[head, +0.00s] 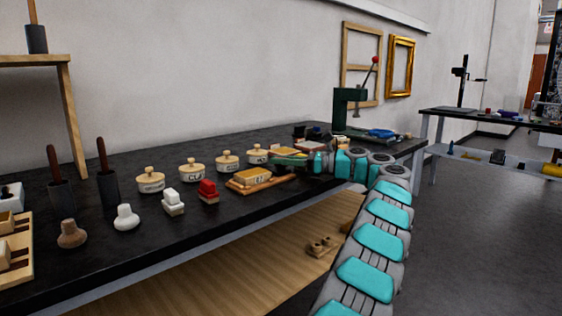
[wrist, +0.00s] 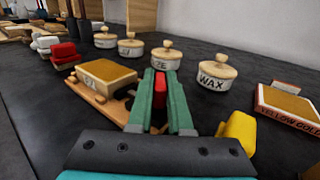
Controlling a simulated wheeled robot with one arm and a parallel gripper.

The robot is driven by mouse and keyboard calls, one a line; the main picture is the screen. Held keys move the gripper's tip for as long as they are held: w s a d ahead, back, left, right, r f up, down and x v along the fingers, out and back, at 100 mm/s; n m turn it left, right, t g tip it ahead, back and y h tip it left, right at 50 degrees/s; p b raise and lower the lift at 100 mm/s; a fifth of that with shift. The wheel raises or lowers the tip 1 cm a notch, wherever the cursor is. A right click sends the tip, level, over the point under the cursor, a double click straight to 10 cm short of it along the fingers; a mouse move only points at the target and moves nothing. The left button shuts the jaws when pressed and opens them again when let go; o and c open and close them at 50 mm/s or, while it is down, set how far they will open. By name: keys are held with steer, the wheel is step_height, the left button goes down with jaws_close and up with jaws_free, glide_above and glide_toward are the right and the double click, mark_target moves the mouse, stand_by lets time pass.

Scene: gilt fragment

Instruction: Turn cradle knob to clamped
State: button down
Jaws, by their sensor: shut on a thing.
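The wooden cradle (head: 238,187) lies on the black bench with a tan-topped block (head: 254,176) on it. In the wrist view the cradle base (wrist: 117,108) sits at left of my fingers, with the block (wrist: 104,73) on top. My gripper (head: 277,161) reaches in from the right, low over the bench beside the cradle. In the wrist view my green fingers (wrist: 160,90) are shut on a narrow red piece (wrist: 160,92), which looks like the cradle knob. Its lower part and its joint with the cradle are hidden by the fingers. The knob's setting cannot be read.
Several lidded pots stand behind, including one marked WAX (wrist: 220,74). A red block (head: 208,191) and a white block (head: 173,202) stand left of the cradle. A yellow piece (wrist: 238,131) and a YELLOW GOLD box (wrist: 288,107) lie right of my fingers. A green press (head: 345,110) stands farther right.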

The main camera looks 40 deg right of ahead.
steer(key=shift+n, duration=0.3)
stand_by(0.5)
steer(key=c, duration=0.8)
jaws_free()
steer(key=shift+c, duration=0.2)
steer(key=v, duration=0.6)
steer(key=shift+d, duration=0.25)
steer(key=shift+s+d, duration=0.4)
steer(key=shift+s, duration=0.15)
steer(key=shift+o, duration=0.3)
